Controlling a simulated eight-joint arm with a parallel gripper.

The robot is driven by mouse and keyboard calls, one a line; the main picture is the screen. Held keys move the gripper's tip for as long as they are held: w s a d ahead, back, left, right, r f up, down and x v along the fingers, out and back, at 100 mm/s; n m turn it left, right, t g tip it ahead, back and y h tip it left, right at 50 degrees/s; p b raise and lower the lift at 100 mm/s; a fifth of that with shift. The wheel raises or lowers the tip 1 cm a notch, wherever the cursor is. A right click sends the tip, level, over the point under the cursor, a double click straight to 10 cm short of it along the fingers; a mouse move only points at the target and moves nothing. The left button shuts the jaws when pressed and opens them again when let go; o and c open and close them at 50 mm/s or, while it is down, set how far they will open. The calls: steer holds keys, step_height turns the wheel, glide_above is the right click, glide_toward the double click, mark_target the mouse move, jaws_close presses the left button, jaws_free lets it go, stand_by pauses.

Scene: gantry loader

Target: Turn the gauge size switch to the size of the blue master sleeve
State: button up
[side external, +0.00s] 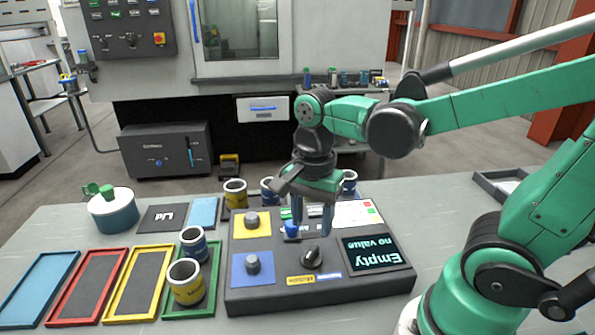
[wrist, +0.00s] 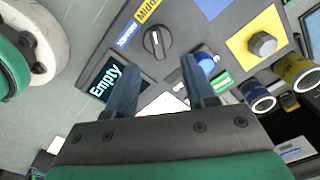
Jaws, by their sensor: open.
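The gauge box (side external: 325,292) stands on the table. Its black size switch (side external: 312,255) sits behind a small label strip (side external: 300,279) and shows in the wrist view (wrist: 157,41); I cannot tell its setting surely. My gripper (side external: 312,222) is open and empty above the box, behind the switch, fingers pointing down; in the wrist view the fingers (wrist: 160,75) are apart, beyond them the switch. More sleeves, blue (side external: 267,189) and yellow (side external: 235,195), stand behind the box; another blue one (side external: 349,184) is partly hidden.
The box carries a display (side external: 375,255) reading "Empty no value", a blue button (side external: 291,229), and grey posts on yellow (side external: 252,220) and blue (side external: 252,263) squares. Yellow (side external: 160,264), red (side external: 65,316) and blue (side external: 12,313) framed trays lie left. A lidded pot (side external: 114,214) stands behind them.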

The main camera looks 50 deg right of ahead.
mark_target(312, 250)
steer(key=shift+s+a+f, duration=0.1)
steer(key=shift+s+f, duration=0.05)
steer(key=shift+f, duration=2.65)
jaws_close()
